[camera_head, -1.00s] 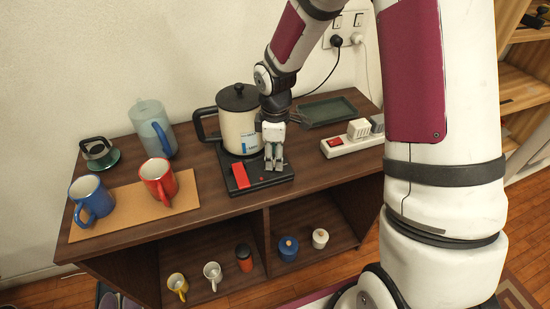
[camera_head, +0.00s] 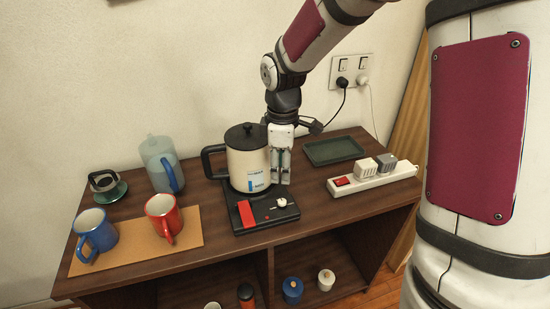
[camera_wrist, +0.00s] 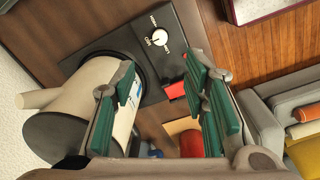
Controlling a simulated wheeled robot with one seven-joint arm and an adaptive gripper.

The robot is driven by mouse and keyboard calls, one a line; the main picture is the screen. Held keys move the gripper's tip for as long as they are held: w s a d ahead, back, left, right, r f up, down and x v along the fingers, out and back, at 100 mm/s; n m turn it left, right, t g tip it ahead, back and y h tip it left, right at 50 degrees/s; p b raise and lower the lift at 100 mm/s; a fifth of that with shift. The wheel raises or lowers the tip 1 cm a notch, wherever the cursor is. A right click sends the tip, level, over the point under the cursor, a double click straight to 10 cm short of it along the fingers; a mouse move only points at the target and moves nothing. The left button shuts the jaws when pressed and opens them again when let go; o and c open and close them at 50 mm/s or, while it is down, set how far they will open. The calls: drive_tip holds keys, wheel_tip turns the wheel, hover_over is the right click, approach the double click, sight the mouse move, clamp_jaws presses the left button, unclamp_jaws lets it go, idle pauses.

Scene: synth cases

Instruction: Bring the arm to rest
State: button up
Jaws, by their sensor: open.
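My gripper (camera_head: 281,180) hangs with its fingers down beside the right side of the cream kettle (camera_head: 247,164), just above the black hot plate (camera_head: 262,213). In the wrist view the two green-padded fingers of my gripper (camera_wrist: 165,100) are spread apart with nothing between them. The kettle (camera_wrist: 85,108) shows at the left there, close to the left finger; whether they touch I cannot tell. The kettle stands on the hot plate with its black lid on and its handle to the left. The white knob (camera_head: 281,202) is on the hot plate's front right, below the fingers.
A blue mug (camera_head: 95,232) and a red mug (camera_head: 160,215) stand on a tan mat (camera_head: 140,250) at left, with a bluish pitcher (camera_head: 158,160) behind. A dark green tray (camera_head: 333,151) and a white power strip (camera_head: 385,178) lie at right. A wall outlet (camera_head: 352,70) has cords plugged in.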

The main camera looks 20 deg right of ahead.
drive_tip(key=s+d+r+m+t+h, duration=0.1)
drive_tip(key=s+r+m+t, duration=0.1)
drive_tip(key=s+r+m, duration=0.65)
drive_tip(key=s+r+m+t, duration=0.1)
drive_tip(key=s+r+m, duration=0.1)
drive_tip(key=s, duration=0.6)
drive_tip(key=s+r+m+t+y, duration=0.1)
drive_tip(key=s+r, duration=0.3)
drive_tip(key=s, duration=0.4)
drive_tip(key=shift+s+r+m, duration=0.15)
drive_tip(key=shift+s+m, duration=0.05)
drive_tip(key=shift+m, duration=0.45)
drive_tip(key=shift+a, duration=0.15)
